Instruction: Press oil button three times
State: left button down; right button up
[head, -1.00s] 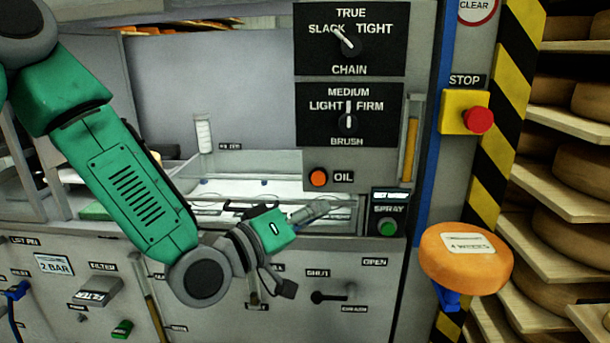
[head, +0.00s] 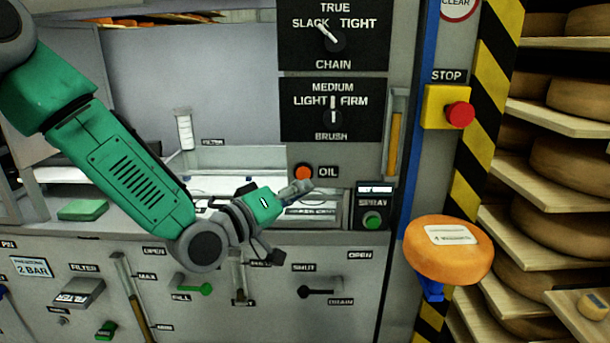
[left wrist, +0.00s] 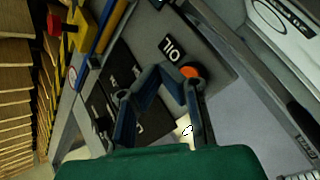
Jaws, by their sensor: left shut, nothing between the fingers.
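The oil button (head: 303,172) is a round orange button on the grey panel, left of the OIL label (head: 327,171). My left gripper (head: 303,187) is shut and empty, with its fingertips just below the button in the head view; I cannot tell whether they touch it. In the left wrist view the orange button (left wrist: 190,72) shows right by the tips of my left gripper (left wrist: 170,72), partly hidden by a finger.
Above are the brush panel (head: 333,109) and chain panel (head: 333,36). A green spray button (head: 372,220) sits lower right. A red stop button (head: 459,114) and an orange cheese wheel (head: 448,262) are further right, before shelves of cheese.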

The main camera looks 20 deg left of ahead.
aim_at(303, 174)
pick_arm(q)
jog(key=shift+w+a, duration=0.1)
jog(key=shift+w, duration=1.1)
pick_arm(e)
jog(key=shift+d, duration=0.1)
pick_arm(q)
jog(key=shift+a, duration=0.2)
jog(key=shift+a, duration=0.3)
pick_arm(e)
jog(key=shift+a, duration=0.35)
pick_arm(q)
jog(key=shift+d, duration=0.35)
pick_arm(e)
jog(key=shift+d, duration=0.25)
pick_arm(q)
jog(key=shift+a, duration=0.15)
jog(key=shift+w+a, duration=0.25)
jog(key=shift+w, duration=0.1)
pick_arm(e)
jog(key=shift+a, duration=0.15)
